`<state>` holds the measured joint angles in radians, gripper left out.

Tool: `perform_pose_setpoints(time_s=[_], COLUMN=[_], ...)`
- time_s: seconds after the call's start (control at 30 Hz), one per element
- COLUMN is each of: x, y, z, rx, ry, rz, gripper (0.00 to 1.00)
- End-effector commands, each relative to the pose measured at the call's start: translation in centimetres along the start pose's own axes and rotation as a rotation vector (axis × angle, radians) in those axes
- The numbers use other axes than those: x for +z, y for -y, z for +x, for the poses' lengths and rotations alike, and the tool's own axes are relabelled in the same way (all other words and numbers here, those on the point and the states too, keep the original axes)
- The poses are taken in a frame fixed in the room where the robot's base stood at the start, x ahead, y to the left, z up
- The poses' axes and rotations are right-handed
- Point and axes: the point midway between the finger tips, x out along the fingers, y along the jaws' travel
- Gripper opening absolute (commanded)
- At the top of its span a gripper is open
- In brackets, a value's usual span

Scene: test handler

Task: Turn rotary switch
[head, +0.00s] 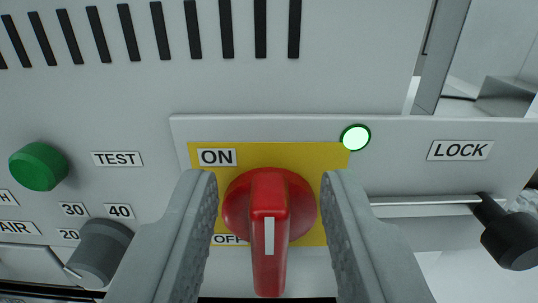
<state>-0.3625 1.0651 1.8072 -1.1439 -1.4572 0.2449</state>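The red rotary switch (269,233) sits in front of a yellow plate (290,153) on the grey panel. Its handle bar points down in the picture, with a white mark along it. An ON label (217,157) is at the plate's upper left. An OFF label (229,239) at lower left is partly covered by the knob and a finger. My gripper (270,236) is open, one finger on each side of the switch. Gaps show between both fingers and the handle bar.
A lit green-ringed lamp (355,137) is right of the plate. A LOCK label (460,150) stands above a black-knobbed lever (509,236) at right. A green button (38,166) and a grey dial (100,252) are at left. Black vent slots (226,28) line the top.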

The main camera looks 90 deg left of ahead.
Motion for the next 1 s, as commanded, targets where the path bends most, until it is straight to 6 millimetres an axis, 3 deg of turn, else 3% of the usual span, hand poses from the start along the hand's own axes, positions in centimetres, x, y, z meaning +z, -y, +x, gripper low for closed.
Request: perform_pose_setpoints(time_s=[0.37,0.53,1.0], x=[-0.02,-0.01,0.19], y=[-0.03,-0.03,0.13], z=[0.52,0.51,0.46], rx=[0.0,0.0,0.001], ry=[0.0,0.0,0.003], rz=[0.0,0.0,-0.037], gripper=[0.35,0.04,0.03])
